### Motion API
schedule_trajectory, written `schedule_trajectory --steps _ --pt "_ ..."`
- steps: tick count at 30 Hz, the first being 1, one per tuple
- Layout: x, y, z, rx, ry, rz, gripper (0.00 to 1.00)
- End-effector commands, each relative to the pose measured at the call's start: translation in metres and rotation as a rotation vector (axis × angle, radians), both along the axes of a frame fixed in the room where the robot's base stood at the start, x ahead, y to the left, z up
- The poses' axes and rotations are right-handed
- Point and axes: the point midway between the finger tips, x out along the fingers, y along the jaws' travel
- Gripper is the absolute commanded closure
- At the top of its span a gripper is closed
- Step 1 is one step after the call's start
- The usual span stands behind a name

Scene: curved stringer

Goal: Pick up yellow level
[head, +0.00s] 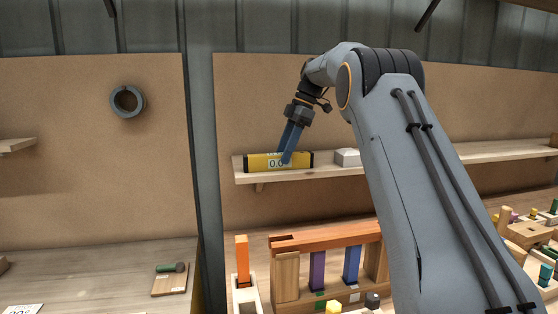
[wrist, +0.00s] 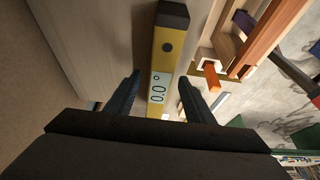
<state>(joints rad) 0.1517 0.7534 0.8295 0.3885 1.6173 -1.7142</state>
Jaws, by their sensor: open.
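The yellow level (head: 262,161) is a long bar with dark ends and a pale display reading 0.0°. It rests on the wooden wall shelf (head: 320,167), near the shelf's left end. In the wrist view the level (wrist: 165,50) runs up the picture between my gripper's two fingers, with a dark end cap at the top. My gripper (head: 287,160) is in front of the level in the head view, its fingers overlapping the display's right side. In the wrist view my gripper (wrist: 162,82) is open, with a finger on each side of the level. I cannot tell whether the fingers touch it.
A white block (head: 347,157) sits on the shelf, right of the level. Below are a wooden frame (head: 325,240) with coloured bars and an orange stick (head: 242,250) in a holder. A grey ring (head: 127,101) hangs on the left board.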

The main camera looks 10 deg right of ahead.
Motion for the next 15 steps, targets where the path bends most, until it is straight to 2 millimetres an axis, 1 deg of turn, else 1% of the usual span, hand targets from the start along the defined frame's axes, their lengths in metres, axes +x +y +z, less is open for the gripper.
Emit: schedule_trajectory --steps 3,6,13,14,15 --pt "-0.001 0.007 -0.012 0.0 0.003 0.001 0.52" --pt "-0.001 0.009 -0.019 0.0 0.001 0.002 0.52" --pt "0.0 0.01 -0.021 0.0 -0.001 0.002 0.52" --pt "0.0 0.01 -0.021 0.0 -0.001 0.002 0.53" --pt "0.0 0.01 -0.021 0.0 -0.001 0.002 0.6"
